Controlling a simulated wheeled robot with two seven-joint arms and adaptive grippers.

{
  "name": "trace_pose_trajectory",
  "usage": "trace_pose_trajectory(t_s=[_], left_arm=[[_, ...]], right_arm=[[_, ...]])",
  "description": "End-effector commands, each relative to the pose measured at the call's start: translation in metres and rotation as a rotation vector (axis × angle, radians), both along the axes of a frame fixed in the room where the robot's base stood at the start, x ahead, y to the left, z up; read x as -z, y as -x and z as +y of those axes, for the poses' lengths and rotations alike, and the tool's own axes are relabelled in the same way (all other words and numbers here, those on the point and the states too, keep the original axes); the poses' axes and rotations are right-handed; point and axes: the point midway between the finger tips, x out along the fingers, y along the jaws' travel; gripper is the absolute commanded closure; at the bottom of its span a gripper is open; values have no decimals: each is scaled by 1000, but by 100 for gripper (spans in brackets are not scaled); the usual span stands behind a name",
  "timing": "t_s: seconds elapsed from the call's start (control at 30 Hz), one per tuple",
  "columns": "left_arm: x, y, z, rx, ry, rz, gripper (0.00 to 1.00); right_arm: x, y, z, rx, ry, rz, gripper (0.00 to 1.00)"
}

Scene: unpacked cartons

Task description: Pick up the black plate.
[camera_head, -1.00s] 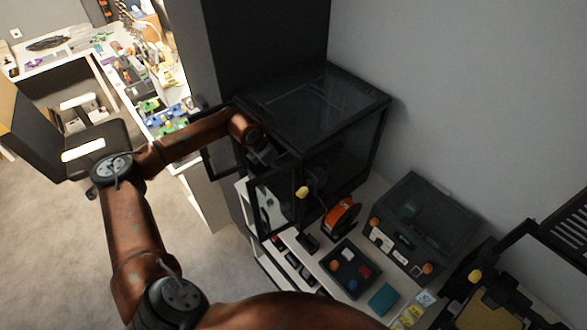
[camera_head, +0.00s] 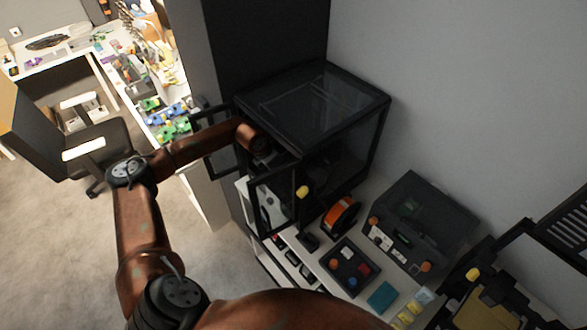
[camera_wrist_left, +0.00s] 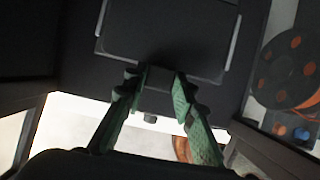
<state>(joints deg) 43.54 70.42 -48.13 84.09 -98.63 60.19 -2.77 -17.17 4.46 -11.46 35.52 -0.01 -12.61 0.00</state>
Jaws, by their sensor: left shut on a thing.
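The black plate (camera_wrist_left: 168,38) is a dark flat panel with pale side edges at the top of the left wrist view. My left gripper (camera_wrist_left: 160,80) has green fingers, and they are shut on a small dark tab at the plate's near edge. In the head view my left gripper (camera_head: 263,158) is at the open front of a dark glass-walled cabinet (camera_head: 312,98). The plate is hard to make out there, behind the arm and the dark frame. My right gripper is not in view.
The cabinet's door (camera_head: 270,205) stands open beside my arm. An orange spool (camera_head: 341,215), a dark tray with coloured knobs (camera_head: 350,268) and a dark case (camera_head: 422,222) are on the bench to the right. A chair (camera_head: 92,150) and open floor lie to the left.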

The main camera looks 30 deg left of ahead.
Motion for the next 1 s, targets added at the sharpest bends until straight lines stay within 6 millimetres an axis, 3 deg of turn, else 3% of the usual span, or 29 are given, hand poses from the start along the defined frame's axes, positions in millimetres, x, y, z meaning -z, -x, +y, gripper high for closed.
trace_pose_trajectory(t_s=[0.2, 0.67, 1.0], left_arm=[[0, 0, 0, 0, -1, 0, 100], [-3, -1, 0, 0, 0, -2, 100], [-18, -1, 0, 1, 1, -4, 100]], right_arm=[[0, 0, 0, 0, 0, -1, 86], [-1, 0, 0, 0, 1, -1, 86], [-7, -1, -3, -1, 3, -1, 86]])
